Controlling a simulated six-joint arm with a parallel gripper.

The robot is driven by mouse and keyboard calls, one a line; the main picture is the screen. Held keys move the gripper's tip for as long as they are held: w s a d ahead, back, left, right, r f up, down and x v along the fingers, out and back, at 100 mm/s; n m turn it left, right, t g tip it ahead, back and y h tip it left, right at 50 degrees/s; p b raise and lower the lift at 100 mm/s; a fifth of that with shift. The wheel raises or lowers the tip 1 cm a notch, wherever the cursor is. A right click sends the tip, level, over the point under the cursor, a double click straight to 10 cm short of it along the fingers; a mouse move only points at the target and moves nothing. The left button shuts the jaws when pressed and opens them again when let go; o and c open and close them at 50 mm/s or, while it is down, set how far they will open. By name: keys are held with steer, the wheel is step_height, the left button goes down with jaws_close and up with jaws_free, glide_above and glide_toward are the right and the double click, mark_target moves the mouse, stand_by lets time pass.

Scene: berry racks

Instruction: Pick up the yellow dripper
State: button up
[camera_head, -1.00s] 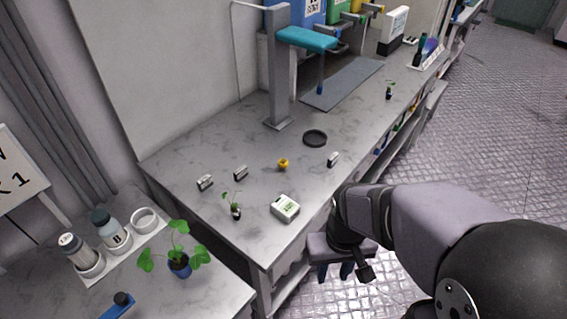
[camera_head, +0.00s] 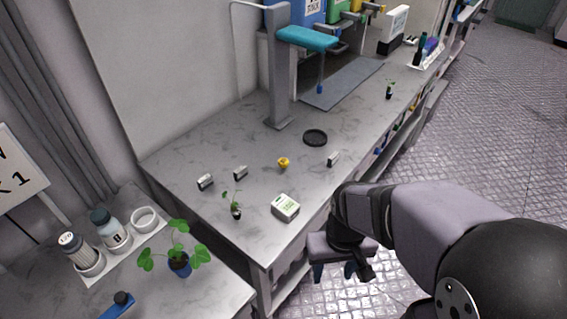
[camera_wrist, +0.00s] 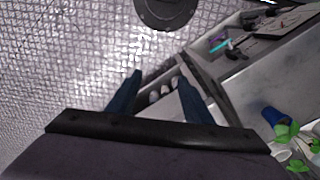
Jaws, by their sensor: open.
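The yellow dripper (camera_head: 283,162) is a small rounded yellow piece standing on the grey marbled bench (camera_head: 222,150), near its middle, in the head view. My gripper (camera_head: 341,272) hangs off the bench's front edge, over the floor, to the right of and nearer than the dripper. Its two blue fingers point down and are apart with nothing between them. In the wrist view the open fingers (camera_wrist: 162,88) point towards the floor and the bench side. The dripper cannot be made out in the wrist view.
Around the dripper are a black round dish (camera_head: 315,138), a white scale-like box (camera_head: 286,208), small label blocks (camera_head: 240,173) and a small potted seedling (camera_head: 235,209). A grey post (camera_head: 279,75) with a teal arm stands behind. A nearer bench holds bottles (camera_head: 110,229) and a blue-potted plant (camera_head: 180,263).

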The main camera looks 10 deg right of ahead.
mark_target(282, 163)
steer(key=w+f+n+t+h+b, duration=0.1)
steer(key=w+n+t+h+b, duration=0.1)
steer(key=w+n, duration=0.5)
steer(key=w+a+f+n+t+h+b, duration=0.1)
steer(key=w+f+n+t+h+b, duration=0.1)
steer(key=w+n, duration=0.5)
steer(key=w+a+f+n+t+h+b, duration=0.1)
steer(key=w+n+h+b, duration=0.2)
steer(key=w, duration=0.9)
steer(key=shift+w+a+f+n+t+h+b, duration=0.1)
steer(key=shift+f+n+t+h+b, duration=0.1)
steer(key=shift+n+b, duration=0.75)
steer(key=shift+f+n+t+h+b, duration=0.2)
steer(key=shift+n+b, duration=0.2)
steer(key=shift+n, duration=0.95)
steer(key=w+a+n+t, duration=0.1)
steer(key=w+a+n, duration=0.1)
steer(key=w+a, duration=0.1)
steer(key=w+a+r+n+t+b, duration=0.1)
steer(key=w+a+n+t, duration=0.1)
steer(key=w+a+n, duration=0.1)
steer(key=w+a+n+t+b, duration=0.1)
steer(key=w+a+n+t, duration=0.1)
steer(key=w+a, duration=0.1)
steer(key=shift+a+r, duration=0.2)
steer(key=shift+r, duration=0.15)
steer(key=shift+p+x, duration=0.3)
steer(key=shift+x, duration=1.05)
steer(key=shift+p+x, duration=0.6)
steer(key=shift+x, duration=1.75)
